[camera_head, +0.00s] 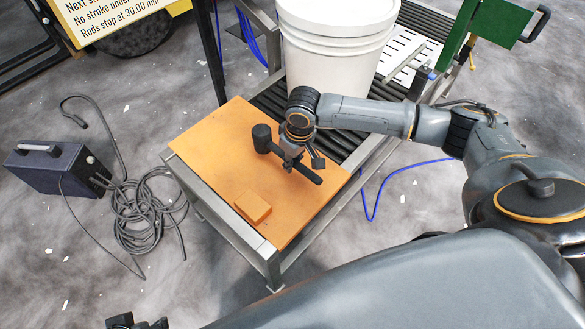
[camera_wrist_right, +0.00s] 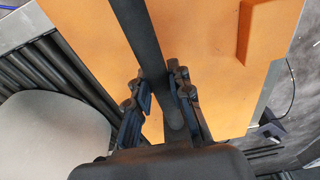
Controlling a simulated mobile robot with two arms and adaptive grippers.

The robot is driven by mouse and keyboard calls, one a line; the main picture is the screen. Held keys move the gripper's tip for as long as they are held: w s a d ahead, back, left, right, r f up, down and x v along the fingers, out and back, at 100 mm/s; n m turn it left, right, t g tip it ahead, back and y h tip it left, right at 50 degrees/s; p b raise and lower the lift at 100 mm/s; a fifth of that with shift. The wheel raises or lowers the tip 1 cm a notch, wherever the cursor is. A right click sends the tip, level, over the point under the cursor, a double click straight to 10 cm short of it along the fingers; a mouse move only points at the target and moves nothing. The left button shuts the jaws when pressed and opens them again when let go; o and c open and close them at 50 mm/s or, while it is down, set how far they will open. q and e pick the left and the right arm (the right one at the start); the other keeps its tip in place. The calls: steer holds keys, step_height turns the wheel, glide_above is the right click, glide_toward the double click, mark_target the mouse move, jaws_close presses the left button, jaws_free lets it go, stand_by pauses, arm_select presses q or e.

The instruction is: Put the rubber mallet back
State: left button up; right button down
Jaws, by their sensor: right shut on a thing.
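The black rubber mallet has its cylindrical head (camera_head: 262,138) at the left end and its dark handle (camera_head: 309,176) pointing to the lower right, over the orange board. My right gripper (camera_head: 292,158) is shut on the mallet's handle. In the right wrist view the handle (camera_wrist_right: 147,45) runs between the two fingers of the right gripper (camera_wrist_right: 160,98); the mallet head is not visible there. I cannot tell whether the mallet touches the board. Dark parts of my left gripper (camera_head: 137,322) show at the bottom left edge, cut off by the frame.
The orange board (camera_head: 215,160) lies on a metal-framed roller table (camera_head: 238,237). An orange block (camera_head: 253,207) sits near its front edge. A white pail (camera_head: 335,55) stands behind on the rollers. A dark box (camera_head: 50,168) and coiled cable (camera_head: 148,212) lie on the floor at left.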

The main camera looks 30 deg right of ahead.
step_height(320, 180, down, 3)
steer(key=shift+w+f+b, duration=0.1)
steer(key=shift+f+b, duration=0.05)
steer(key=shift+b, duration=0.6)
arm_select(q)
steer(key=shift+f, duration=0.55)
arm_select(e)
steer(key=c, duration=1.2)
jaws_free()
steer(key=r+p, duration=0.1)
steer(key=r, duration=0.2)
steer(key=shift+s+r+p, duration=0.2)
steer(key=shift+r+p, duration=0.05)
steer(key=shift+p, duration=0.1)
step_height(320, 180, up, 2)
steer(key=shift+s+p, duration=0.15)
steer(key=shift+p, duration=0.2)
arm_select(q)
steer(key=s+p+x, duration=0.1)
steer(key=p+x, duration=0.1)
steer(key=x, duration=0.6)
steer(key=shift+f+g, duration=0.25)
steer(key=shift+g, duration=0.05)
arm_select(e)
steer(key=r, duration=0.4)
steer(key=s+r, duration=0.1)
steer(key=r, duration=0.1)
steer(key=shift+d+r, duration=0.2)
steer(key=shift+r, duration=0.1)
